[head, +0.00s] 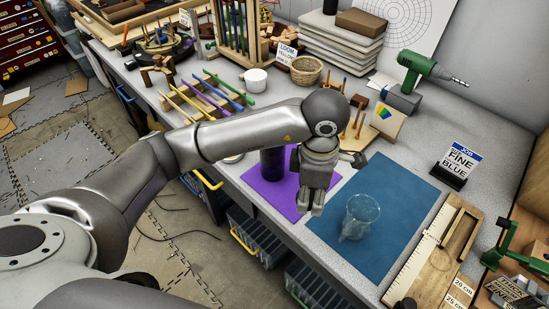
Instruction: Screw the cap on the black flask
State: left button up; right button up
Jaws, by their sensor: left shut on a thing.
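The black flask (271,165) stands upright on a purple mat (257,191); my left arm hides its top. My left gripper (312,208) points down just right of the flask and nearer the camera, over the right part of the mat. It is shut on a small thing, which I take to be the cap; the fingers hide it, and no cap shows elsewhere. I cannot tell its height above the mat. My right gripper is not in view.
A clear glass beaker (361,217) stands on a blue mat (400,193) to the right. Behind are a small wooden rack (352,128), a wicker basket (306,70), a white mug (256,80) and a green drill (418,67). A wooden ruler board (432,255) lies at the right.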

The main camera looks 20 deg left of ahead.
pick_arm(q)
jog(key=s+a+r+m, duration=0.1)
jog(key=a+m, duration=0.3)
jog(key=m, duration=0.6)
jog(key=s+a+r+m, duration=0.1)
jog(key=s+a+m, duration=0.3)
jog(key=m, duration=0.6)
jog(key=shift+s+a+r+m, duration=0.2)
jog(key=shift+a+r+m, duration=0.15)
jog(key=shift+a, duration=0.45)
jog(key=shift+w, duration=0.1)
